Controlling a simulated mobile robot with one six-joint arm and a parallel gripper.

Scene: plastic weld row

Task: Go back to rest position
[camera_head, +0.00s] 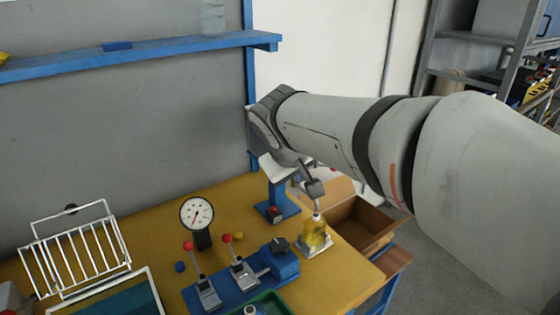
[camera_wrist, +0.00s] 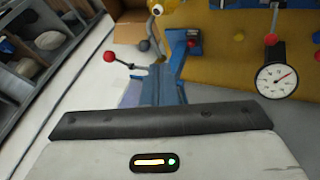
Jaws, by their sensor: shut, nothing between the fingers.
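My gripper (camera_head: 265,130) is at the end of my arm, which reaches in from the right of the head view, above the back right of the yellow workbench (camera_head: 150,230). The gripper is shut and holds nothing. Its fingertips are not clear in the head view. A dark bar and a pale housing with a small light (camera_wrist: 155,162) fill the bottom of the wrist view. A blue post (camera_head: 278,195) stands on the bench just below the gripper; it also shows in the wrist view (camera_wrist: 172,70), near a red-knobbed lever (camera_wrist: 109,57). I cannot tell whether they touch.
A yellow bottle (camera_head: 315,235) and a brown box (camera_head: 360,222) are below my arm. A dial gauge (camera_head: 197,213), a blue lever fixture (camera_head: 280,263) and a white wire rack (camera_head: 75,250) are on the bench. A blue shelf (camera_head: 150,52) runs along the wall.

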